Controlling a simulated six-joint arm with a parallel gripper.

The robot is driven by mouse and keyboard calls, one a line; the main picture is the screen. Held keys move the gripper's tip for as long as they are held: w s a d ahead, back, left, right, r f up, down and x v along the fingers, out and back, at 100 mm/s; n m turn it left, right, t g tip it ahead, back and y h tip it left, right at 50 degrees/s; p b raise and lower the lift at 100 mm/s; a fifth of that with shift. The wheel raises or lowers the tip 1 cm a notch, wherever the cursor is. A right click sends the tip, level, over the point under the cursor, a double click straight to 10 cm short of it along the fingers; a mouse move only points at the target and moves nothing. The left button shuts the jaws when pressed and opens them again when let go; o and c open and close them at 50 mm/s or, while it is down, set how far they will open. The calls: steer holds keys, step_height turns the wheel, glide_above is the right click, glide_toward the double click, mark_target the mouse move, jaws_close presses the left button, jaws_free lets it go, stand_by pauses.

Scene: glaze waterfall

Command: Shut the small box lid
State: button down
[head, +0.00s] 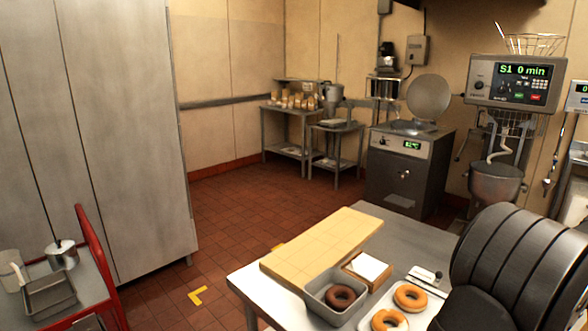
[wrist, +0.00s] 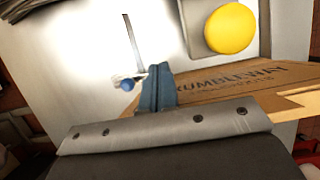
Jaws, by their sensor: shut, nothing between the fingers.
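A brown cardboard panel (wrist: 240,88) with dark printed lettering shows in the wrist view, at the right of my fingers. It looks like part of a box, but I cannot tell whether it is the lid or a side, or how far open the lid stands. My gripper (wrist: 158,72) is shut with nothing between its blue-grey fingers. The fingertips overlap the panel's left end in the picture; I cannot tell whether they touch it. The lower part of the box is hidden behind my gripper's body. I cannot make out this box or my fingers in the head view.
A steel table (head: 405,232) carries a wooden board (head: 322,243), a grey pan (head: 318,306) with a chocolate doughnut (head: 340,297), and a white tray (head: 432,313) with ring doughnuts. In the wrist view, a yellow round thing (wrist: 230,29) and a small blue ball (wrist: 127,85) lie nearby.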

steer(key=shift+w+a+f, duration=0.1)
steer(key=shift+a+f, duration=0.05)
steer(key=shift+f, duration=0.05)
steer(key=w+a, duration=0.5)
steer(key=w, duration=0.1)
steer(key=shift+a+r, duration=0.15)
steer(key=shift+a, duration=0.2)
stand_by(1.0)
steer(key=shift+r, duration=0.15)
stand_by(0.5)
steer(key=shift+r, duration=2.85)
steer(key=shift+f, duration=0.1)
steer(key=x, duration=0.6)
steer(key=shift+w+a+f, duration=0.1)
steer(key=shift+w+a, duration=0.1)
steer(key=shift+a, duration=0.1)
